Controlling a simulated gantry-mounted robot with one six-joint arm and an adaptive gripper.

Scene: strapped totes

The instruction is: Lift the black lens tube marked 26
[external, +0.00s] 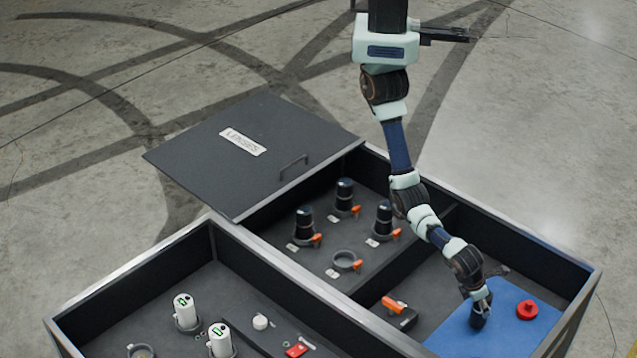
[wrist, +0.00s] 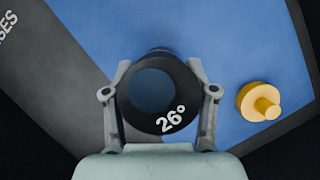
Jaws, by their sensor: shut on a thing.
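The black lens tube (wrist: 158,98) marked 26° stands between the two fingers of my gripper (wrist: 160,95) in the wrist view, its round open end facing the camera. My gripper is shut on it, one finger on each side. In the external view my gripper (external: 481,298) points down at the lower right, with the dark tube (external: 477,320) under it over the blue mat (external: 455,340). I cannot tell whether the tube touches the mat.
A round knobbed piece (external: 527,310) sits right of the tube, red outside but yellow in the wrist view (wrist: 260,101). An orange-handled dark block (external: 402,314) lies left of the mat. Three black tubes (external: 345,195) stand in holders beyond a divider. Tote walls (external: 520,238) enclose the mat.

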